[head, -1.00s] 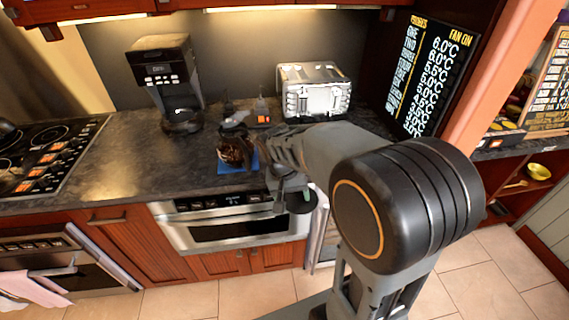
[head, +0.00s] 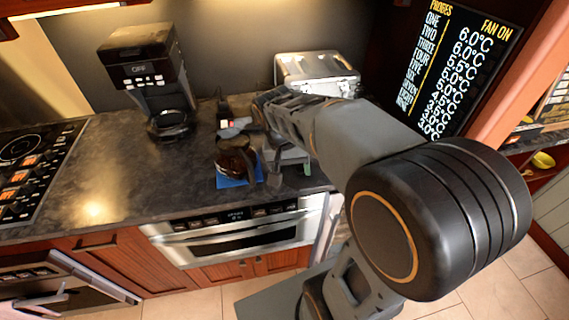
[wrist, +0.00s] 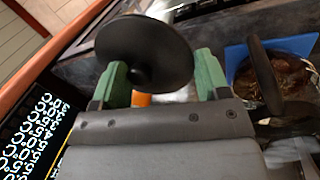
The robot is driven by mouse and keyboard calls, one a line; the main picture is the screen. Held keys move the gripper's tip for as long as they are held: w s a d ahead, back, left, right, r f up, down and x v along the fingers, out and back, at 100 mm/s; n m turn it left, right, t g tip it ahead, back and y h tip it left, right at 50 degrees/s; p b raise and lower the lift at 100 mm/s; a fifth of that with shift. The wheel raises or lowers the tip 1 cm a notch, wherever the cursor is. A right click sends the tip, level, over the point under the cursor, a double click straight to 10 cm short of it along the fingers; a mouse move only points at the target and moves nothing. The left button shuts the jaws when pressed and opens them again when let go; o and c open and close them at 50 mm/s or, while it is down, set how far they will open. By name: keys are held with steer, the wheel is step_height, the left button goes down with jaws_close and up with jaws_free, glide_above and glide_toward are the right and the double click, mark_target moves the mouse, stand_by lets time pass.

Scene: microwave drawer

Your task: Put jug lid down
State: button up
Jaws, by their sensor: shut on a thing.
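The jug lid (wrist: 145,52) is a round black disc with a small knob, held between the green fingertips of my gripper (wrist: 162,78) in the wrist view. In the head view my gripper (head: 285,162) is over the counter just right of the jug; I cannot make out the lid there. The glass jug (head: 236,162) with dark contents stands on a blue mat (head: 232,183). The jug also shows at the right of the wrist view (wrist: 285,78), lidless, with its black handle towards my gripper. Whether the lid touches the counter is unclear.
A black coffee maker (head: 146,68) stands at the back left and a silver toaster (head: 315,68) behind my arm. The microwave drawer (head: 240,238) is shut below the counter. The counter (head: 120,165) left of the jug is clear.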

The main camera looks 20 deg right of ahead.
steer(key=w+d+f, duration=0.1)
steer(key=w+f, duration=0.1)
steer(key=w, duration=0.1)
steer(key=w+d+f+p, duration=0.1)
steer(key=w+f, duration=0.2)
steer(key=w, duration=0.1)
steer(key=w+d+f+p, duration=0.1)
steer(key=w+f, duration=0.2)
steer(key=w, duration=0.1)
steer(key=shift+d, duration=0.1)
steer(key=shift+w+d+f+p, duration=0.15)
steer(key=shift+w+f+p, duration=0.2)
steer(key=shift+f, duration=0.15)
steer(key=x, duration=0.3)
steer(key=shift+w+a+f, duration=0.2)
steer(key=shift+w+a, duration=0.05)
steer(key=shift+a, duration=0.05)
steer(key=shift+f+b, duration=0.45)
steer(key=shift+f, duration=0.2)
steer(key=o, duration=0.9)
steer(key=shift+s, duration=0.1)
